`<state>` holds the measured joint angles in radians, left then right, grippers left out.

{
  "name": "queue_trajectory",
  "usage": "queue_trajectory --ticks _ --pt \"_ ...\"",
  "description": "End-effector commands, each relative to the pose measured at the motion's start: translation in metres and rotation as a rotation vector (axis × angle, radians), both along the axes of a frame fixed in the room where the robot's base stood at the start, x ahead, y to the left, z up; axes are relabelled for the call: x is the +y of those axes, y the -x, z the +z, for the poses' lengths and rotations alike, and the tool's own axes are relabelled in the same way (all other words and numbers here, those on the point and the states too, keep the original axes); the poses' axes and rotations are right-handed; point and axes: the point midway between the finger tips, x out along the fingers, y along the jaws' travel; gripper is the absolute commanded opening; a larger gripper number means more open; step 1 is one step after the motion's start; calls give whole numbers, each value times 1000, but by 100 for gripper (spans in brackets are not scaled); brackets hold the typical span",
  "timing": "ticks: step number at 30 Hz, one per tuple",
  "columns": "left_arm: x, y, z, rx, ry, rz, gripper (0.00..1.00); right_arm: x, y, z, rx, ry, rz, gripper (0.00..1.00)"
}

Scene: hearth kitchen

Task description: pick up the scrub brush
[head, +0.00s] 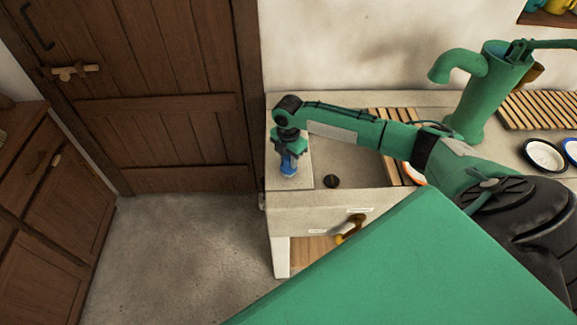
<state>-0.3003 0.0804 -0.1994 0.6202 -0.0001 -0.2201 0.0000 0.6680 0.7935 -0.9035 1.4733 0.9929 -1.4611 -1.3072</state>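My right gripper (290,149) points down over the left end of the stone sink counter (300,180). A small blue thing (289,165) shows right at its fingertips, low over the counter top. It may be the scrub brush, but the gripper covers most of it and its shape is not clear. I cannot tell whether the fingers are closed on it or only around it. No other thing in view looks clearly like a scrub brush. My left gripper is not in view.
The sink basin (352,165) lies right of the gripper, with a small dark round thing (332,181) in it. A green hand pump (484,90), slatted wooden racks (540,108) and dishes (545,155) stand farther right. A wooden door (165,90) is at left, with open floor before it.

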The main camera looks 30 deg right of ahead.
Motion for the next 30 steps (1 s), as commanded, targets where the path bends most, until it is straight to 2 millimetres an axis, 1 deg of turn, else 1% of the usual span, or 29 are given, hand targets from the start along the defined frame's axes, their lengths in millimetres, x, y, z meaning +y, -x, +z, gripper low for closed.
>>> queue_trajectory --ticks 1,2,10,14,16,20,30 --pt "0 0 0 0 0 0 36 0 0 0 0 0 0 7" --pt "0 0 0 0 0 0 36 0 0 0 0 0 0 3" --pt "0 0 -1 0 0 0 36 0 0 2 -1 0 0 3" --pt "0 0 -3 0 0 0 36 0 -1 10 -2 0 1 3" --pt "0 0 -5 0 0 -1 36 -1 -1 19 -4 0 0 3" --pt "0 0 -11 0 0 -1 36 0 -1 43 -5 0 0 3" --pt "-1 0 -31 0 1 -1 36 0 -1 141 -6 1 0 3"
